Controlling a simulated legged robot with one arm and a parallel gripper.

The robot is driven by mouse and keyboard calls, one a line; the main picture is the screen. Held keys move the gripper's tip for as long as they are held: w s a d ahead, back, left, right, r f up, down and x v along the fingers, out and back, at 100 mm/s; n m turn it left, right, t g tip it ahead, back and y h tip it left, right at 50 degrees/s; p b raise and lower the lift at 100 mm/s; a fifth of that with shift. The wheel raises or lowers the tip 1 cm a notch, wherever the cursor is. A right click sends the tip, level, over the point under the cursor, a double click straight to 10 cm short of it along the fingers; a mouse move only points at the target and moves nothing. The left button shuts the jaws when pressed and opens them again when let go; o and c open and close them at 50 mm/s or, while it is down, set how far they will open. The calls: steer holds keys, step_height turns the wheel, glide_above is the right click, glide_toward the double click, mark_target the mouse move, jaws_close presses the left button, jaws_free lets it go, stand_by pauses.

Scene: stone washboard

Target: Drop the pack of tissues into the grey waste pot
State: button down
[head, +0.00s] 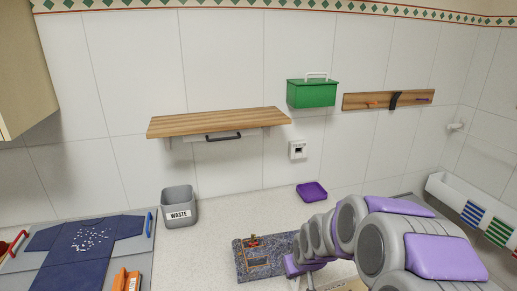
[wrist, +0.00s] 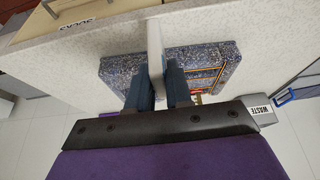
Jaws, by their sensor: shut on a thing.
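The grey waste pot (head: 180,207), with a white WASTE label, stands upright on the pale counter against the tiled wall, left of centre in the head view. Its label side also shows at the right of the wrist view (wrist: 264,112). In the wrist view my gripper (wrist: 157,78) is shut on a thin pale slab, seen edge-on, which looks like the pack of tissues (wrist: 154,42). The speckled stone washboard (wrist: 116,72) lies beyond the fingers. In the head view my arm hides the gripper and the pack; the arm reaches over the right of the washboard (head: 246,270).
A wooden shelf (head: 215,121) and green box (head: 312,93) are on the wall. A purple dish (head: 311,192) sits on the counter. A blue shirt (head: 85,250) lies on a grey board at left. A SOCKS box (wrist: 90,18) shows at upper left. Counter between pot and washboard is clear.

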steer(key=d+m, duration=0.1)
steer(key=d+f+m+h, duration=0.1)
steer(key=d+m, duration=0.1)
steer(key=shift+d, duration=0.15)
stand_by(0.4)
